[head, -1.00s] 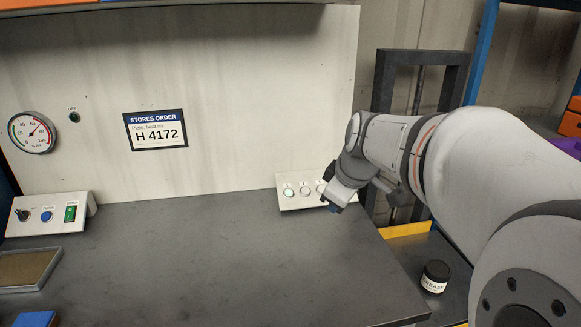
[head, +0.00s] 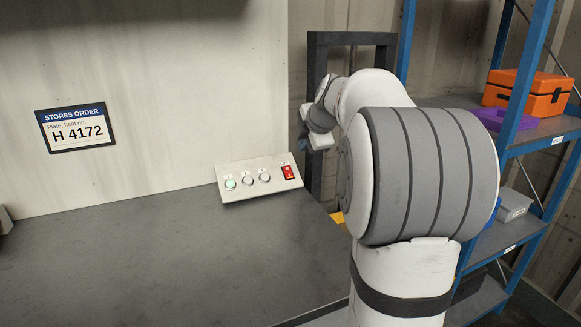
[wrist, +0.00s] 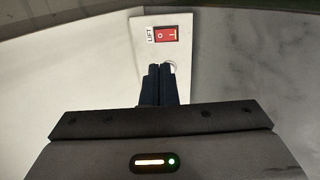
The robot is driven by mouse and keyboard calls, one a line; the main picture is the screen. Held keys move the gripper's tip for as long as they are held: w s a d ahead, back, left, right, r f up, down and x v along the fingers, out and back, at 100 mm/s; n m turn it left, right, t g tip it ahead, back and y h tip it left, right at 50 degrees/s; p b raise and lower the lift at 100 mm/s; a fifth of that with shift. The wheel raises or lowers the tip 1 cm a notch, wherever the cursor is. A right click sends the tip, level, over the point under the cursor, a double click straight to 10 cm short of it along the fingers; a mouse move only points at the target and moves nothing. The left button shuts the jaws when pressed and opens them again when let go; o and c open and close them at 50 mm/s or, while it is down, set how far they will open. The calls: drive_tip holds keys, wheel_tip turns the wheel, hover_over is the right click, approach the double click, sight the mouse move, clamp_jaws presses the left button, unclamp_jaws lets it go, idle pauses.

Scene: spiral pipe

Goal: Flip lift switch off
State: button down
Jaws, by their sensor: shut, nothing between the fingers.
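The lift switch (head: 290,173) is a red rocker at the right end of a sloped white control panel (head: 238,194) on the bench. In the wrist view the red rocker (wrist: 166,34) shows O and I marks beside a LIFT label; the I half looks brighter. My gripper (head: 303,144) is above and a little right of the switch in the head view, apart from it in the picture. In the wrist view my dark fingers (wrist: 160,68) are shut and empty, pointing toward the panel just below the switch. They partly cover a round button.
Several round buttons, the leftmost (head: 230,183) lit green, sit left of the switch. The grey bench top (head: 150,250) is clear. A dark upright frame (head: 316,90) stands behind my gripper. A blue shelf rack with an orange case (head: 525,92) is at the right.

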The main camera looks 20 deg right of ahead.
sight(289, 168)
drive_tip(key=x, duration=1.4)
drive_tip(key=shift+d, duration=0.1)
